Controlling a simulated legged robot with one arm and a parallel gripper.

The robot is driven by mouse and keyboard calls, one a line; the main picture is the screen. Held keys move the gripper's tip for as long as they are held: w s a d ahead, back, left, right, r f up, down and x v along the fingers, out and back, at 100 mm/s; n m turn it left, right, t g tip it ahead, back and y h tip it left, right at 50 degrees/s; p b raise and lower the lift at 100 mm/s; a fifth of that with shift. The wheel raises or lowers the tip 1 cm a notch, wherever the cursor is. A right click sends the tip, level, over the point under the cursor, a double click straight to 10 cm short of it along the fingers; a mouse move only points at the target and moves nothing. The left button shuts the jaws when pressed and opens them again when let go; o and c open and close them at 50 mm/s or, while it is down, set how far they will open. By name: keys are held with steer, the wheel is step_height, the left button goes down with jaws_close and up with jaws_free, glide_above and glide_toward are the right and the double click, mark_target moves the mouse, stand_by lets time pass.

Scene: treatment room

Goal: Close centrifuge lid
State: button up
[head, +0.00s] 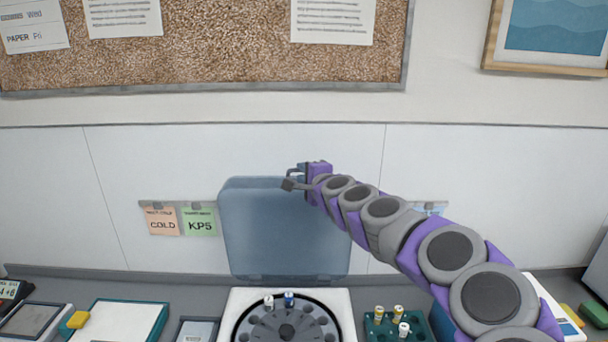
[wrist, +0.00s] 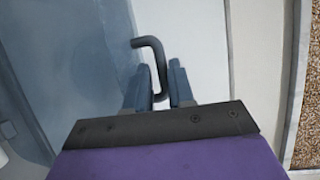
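The centrifuge (head: 240,308) is white, with a round grey rotor (head: 287,332), at the bottom centre of the head view. Its blue-grey lid (head: 285,235) stands upright and open behind the rotor; it fills the left of the wrist view (wrist: 75,60). My gripper (head: 293,177) is at the lid's top edge, right of its middle. In the wrist view a dark bent handle (wrist: 150,44) stands out from the lid and reaches between my two fingers (wrist: 160,85). The fingers are close on both sides of it; whether they press on it is unclear.
Two capped tubes (head: 289,299) sit in the rotor. A green tube rack (head: 380,322) stands to the right. A tray (head: 118,320) and a small grey device (head: 198,330) stand to the left. The wall (head: 60,200) is close behind the lid.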

steer(key=shift+w+a, duration=0.1)
steer(key=shift+w, duration=0.1)
jaws_close()
stand_by(0.6)
